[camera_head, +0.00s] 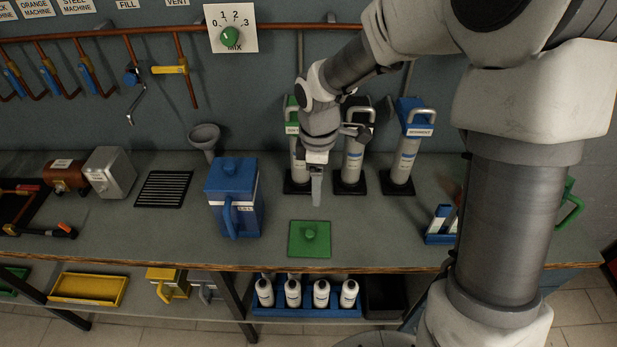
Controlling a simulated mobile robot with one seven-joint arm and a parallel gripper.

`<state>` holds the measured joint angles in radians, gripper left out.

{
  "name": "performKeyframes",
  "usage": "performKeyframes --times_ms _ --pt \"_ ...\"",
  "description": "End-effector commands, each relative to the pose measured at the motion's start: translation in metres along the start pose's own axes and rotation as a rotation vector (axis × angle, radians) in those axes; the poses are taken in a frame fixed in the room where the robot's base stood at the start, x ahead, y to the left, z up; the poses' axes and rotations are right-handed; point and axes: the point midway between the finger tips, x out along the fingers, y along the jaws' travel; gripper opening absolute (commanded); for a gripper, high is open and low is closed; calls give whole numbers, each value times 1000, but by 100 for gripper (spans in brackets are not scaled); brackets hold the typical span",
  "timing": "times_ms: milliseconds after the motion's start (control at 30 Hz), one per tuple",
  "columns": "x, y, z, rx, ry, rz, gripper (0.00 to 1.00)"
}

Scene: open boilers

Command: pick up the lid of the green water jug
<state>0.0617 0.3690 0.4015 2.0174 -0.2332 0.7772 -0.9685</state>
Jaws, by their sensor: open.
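A green square lid (310,240) with a small round knob lies flat on the workbench near its front edge. My gripper (316,190) points down behind and above the lid, apart from it. It is open and nothing shows between its fingers, which overlap in this view. A green handle (571,205) sticks out at the right from behind my arm. Whether it belongs to the green jug cannot be told, as the body is hidden.
A blue jug (237,198) with its lid on stands left of the green lid. Several handled cylinders (402,155) stand behind my gripper. A blue holder (440,228) stands right, partly behind my arm. The workbench (375,235) is clear around the green lid.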

Motion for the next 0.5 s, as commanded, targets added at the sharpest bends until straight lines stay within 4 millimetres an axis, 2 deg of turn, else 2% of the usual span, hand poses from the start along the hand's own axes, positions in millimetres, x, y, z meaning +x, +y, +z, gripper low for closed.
performKeyframes --times_ms 267,500 --pt "28 2 -11 -76 12 -30 69" --pt "78 0 -12 -75 12 -31 69"
